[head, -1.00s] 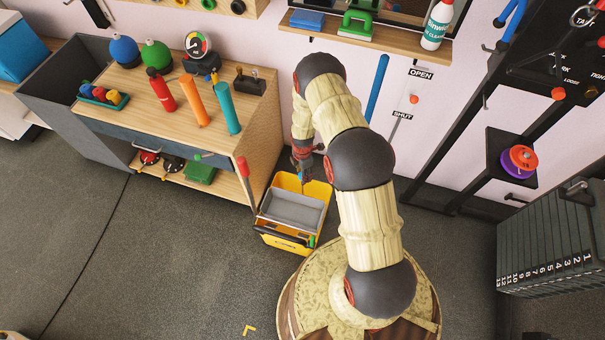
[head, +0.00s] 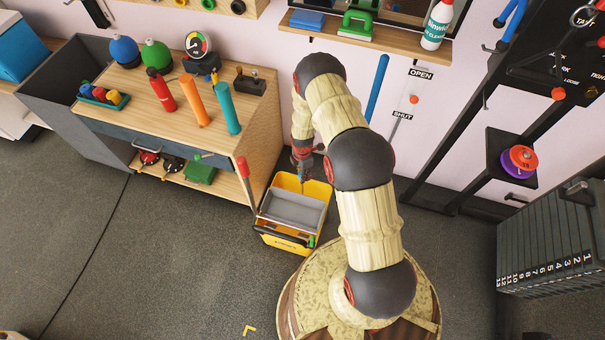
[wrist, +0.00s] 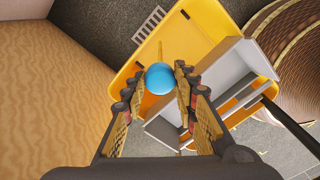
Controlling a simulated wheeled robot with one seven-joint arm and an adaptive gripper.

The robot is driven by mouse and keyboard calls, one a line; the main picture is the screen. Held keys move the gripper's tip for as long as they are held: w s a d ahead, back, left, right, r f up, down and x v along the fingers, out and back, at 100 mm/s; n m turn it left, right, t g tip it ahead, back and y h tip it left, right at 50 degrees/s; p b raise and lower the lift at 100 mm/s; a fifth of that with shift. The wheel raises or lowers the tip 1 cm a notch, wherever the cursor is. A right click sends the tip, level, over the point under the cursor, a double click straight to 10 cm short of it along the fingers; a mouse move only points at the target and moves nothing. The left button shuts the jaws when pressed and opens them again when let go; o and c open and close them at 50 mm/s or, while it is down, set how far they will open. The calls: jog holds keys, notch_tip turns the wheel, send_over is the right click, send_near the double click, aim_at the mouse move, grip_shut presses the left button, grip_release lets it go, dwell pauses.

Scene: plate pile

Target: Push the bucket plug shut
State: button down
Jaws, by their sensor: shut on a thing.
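The yellow bucket (head: 272,239) stands on the floor beside the wooden cabinet, with a grey tray-like insert (head: 293,208) in it. The yellow bucket rim (wrist: 232,22) also shows in the wrist view. My gripper (head: 303,168) reaches down over the far part of the bucket. In the wrist view my gripper (wrist: 157,88) has its fingers closed around a round blue knob (wrist: 159,78), which sits between the fingertips. A thin yellow strip shows just beyond the knob. The plug's seat is hidden, so I cannot tell how far in it is.
The wooden cabinet (head: 262,125) stands close to the left of the bucket. A dark bar (wrist: 292,126) crosses the bucket's side in the wrist view. A floor grate (wrist: 149,24) lies beyond the rim. Open floor (head: 130,260) lies to the left.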

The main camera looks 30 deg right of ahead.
notch_tip(320, 180, down, 4)
jog(key=shift+f+b, duration=0.1)
jog(key=shift+b, duration=1.05)
jog(key=shift+s, duration=0.1)
jog(key=c, duration=1.4)
grip_release()
jog(key=shift+r, duration=0.2)
notch_tip(320, 180, up, 12)
jog(key=shift+f, duration=0.1)
